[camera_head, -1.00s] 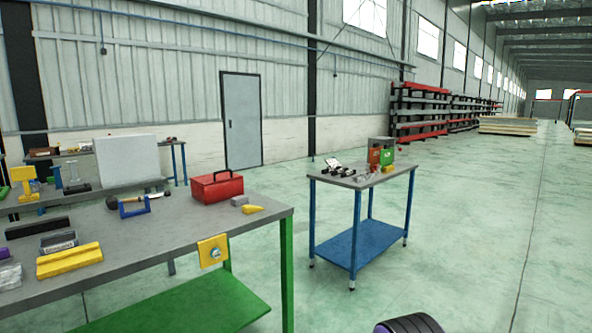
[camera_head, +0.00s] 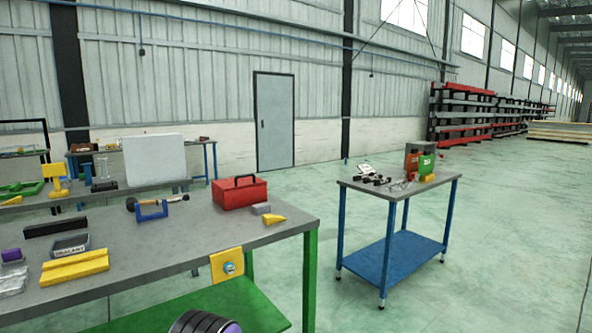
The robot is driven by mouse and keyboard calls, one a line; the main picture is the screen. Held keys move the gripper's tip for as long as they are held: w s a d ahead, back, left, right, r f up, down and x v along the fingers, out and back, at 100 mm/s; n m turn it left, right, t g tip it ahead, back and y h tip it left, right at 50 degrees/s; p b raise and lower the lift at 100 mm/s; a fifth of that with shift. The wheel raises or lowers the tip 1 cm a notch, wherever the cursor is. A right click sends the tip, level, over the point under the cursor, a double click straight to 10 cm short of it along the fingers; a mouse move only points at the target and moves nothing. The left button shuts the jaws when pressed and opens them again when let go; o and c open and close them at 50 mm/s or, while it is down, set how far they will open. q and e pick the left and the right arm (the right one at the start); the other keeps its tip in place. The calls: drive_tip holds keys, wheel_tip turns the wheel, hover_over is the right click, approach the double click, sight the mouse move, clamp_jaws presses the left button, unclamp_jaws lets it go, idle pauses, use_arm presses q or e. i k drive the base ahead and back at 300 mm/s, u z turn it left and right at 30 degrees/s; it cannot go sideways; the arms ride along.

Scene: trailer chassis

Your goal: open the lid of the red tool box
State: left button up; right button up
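The red tool box (camera_head: 240,194) stands on the far right part of the grey-topped work table (camera_head: 190,238), near its back edge. Its lid looks shut, and a dark carrying handle (camera_head: 237,181) arches over the top. Neither of my grippers is in view. Only a dark ribbed part of one of my arms shows at the bottom edge, well in front of the box.
Beside the box lie a small grey block (camera_head: 261,208) and a yellow wedge-shaped item (camera_head: 274,219). A blue clamp-like tool (camera_head: 152,210) is to its left. A blue trolley (camera_head: 392,258) with small items stands right, across a floor gap.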

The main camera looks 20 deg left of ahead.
sight(249, 180)
drive_tip(key=z, duration=0.25)
drive_tip(key=i, duration=1.75)
drive_tip(key=u, duration=0.7)
